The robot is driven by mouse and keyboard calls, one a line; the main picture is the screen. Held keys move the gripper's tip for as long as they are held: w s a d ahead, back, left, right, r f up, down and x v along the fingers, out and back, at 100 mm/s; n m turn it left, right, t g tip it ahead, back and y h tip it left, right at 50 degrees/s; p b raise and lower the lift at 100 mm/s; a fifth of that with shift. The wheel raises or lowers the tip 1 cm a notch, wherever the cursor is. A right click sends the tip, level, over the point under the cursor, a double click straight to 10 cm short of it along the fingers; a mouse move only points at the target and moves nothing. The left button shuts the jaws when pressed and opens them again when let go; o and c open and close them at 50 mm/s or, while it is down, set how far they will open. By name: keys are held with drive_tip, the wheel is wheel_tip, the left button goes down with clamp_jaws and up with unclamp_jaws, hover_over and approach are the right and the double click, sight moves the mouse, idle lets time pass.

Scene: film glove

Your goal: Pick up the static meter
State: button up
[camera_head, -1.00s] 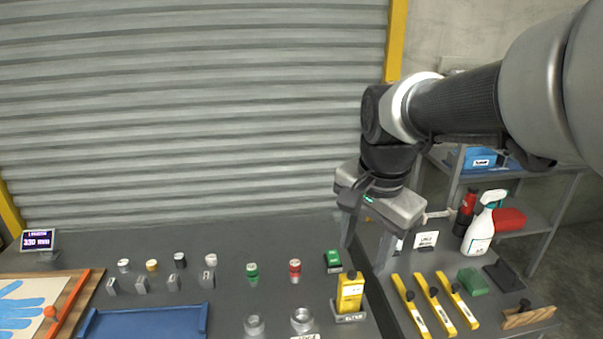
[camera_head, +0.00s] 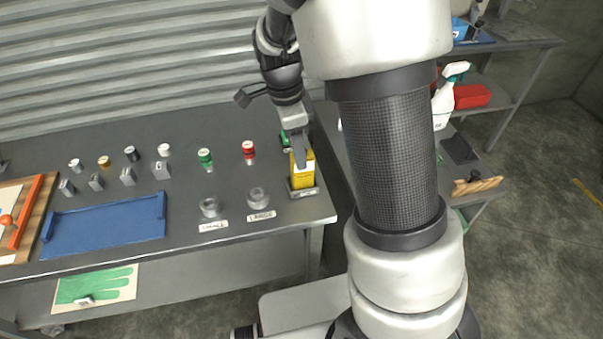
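The static meter is a yellow device (camera_head: 303,179) standing upright in a small grey labelled holder (camera_head: 304,192) near the right front corner of the dark table. My gripper (camera_head: 300,158) points down at the meter's top, and its dark finger overlaps the upper part of the yellow body. The gripper is seen edge-on, so the gap between the fingers does not show. I cannot tell whether it touches the meter.
A blue tray (camera_head: 105,228) lies farther left. A spray bottle (camera_head: 442,104) stands at right.

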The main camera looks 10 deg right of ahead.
drive_tip(key=f, duration=0.3)
drive_tip(key=d+f, duration=0.1)
drive_tip(key=f, duration=0.2)
drive_tip(key=shift+s+d+f, duration=0.15)
drive_tip(key=shift+s, duration=0.05)
clamp_jaws()
